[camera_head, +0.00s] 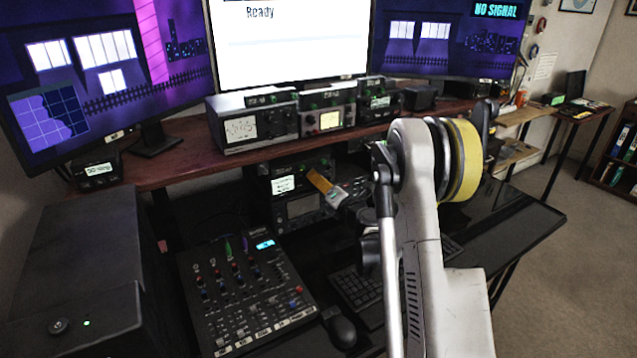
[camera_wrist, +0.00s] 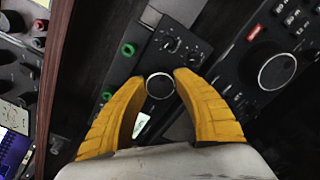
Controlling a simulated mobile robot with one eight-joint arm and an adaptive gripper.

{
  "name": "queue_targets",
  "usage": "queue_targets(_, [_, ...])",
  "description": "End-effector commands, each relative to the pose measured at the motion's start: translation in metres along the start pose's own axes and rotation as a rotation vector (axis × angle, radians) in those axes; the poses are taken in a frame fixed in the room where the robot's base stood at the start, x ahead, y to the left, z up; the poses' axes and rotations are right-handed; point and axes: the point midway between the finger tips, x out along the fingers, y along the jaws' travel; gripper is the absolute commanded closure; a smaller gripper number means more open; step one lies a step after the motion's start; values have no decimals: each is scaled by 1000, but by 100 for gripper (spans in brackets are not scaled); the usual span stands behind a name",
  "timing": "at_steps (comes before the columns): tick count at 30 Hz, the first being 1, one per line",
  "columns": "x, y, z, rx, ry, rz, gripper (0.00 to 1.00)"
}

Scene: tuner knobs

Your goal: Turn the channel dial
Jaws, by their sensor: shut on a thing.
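A round dark dial (camera_wrist: 160,86) with a pale rim sits on the front of a black radio unit in the wrist view. My gripper (camera_wrist: 161,79) has its two yellow fingertips on either side of this dial and is shut on it. In the head view, my gripper (camera_head: 320,182) reaches the front of the upper radio unit (camera_head: 283,186) under the shelf, and the dial is hidden there. A small lit display (camera_wrist: 140,125) and several small knobs (camera_wrist: 171,44) are near the dial. No channel label is readable.
Another unit with a larger dial (camera_wrist: 277,72) and buttons is at the right of the wrist view. The wooden shelf (camera_head: 180,164) runs above the radio. A mixer (camera_head: 245,290), keyboard (camera_head: 358,288) and mouse (camera_head: 339,327) are on the desk below.

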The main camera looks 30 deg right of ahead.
Motion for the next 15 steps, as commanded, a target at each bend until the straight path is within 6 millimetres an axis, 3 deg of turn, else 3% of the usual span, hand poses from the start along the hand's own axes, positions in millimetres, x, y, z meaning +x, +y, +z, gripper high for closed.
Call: queue_targets(15, [1, 0, 1, 88, -1, 0, 95])
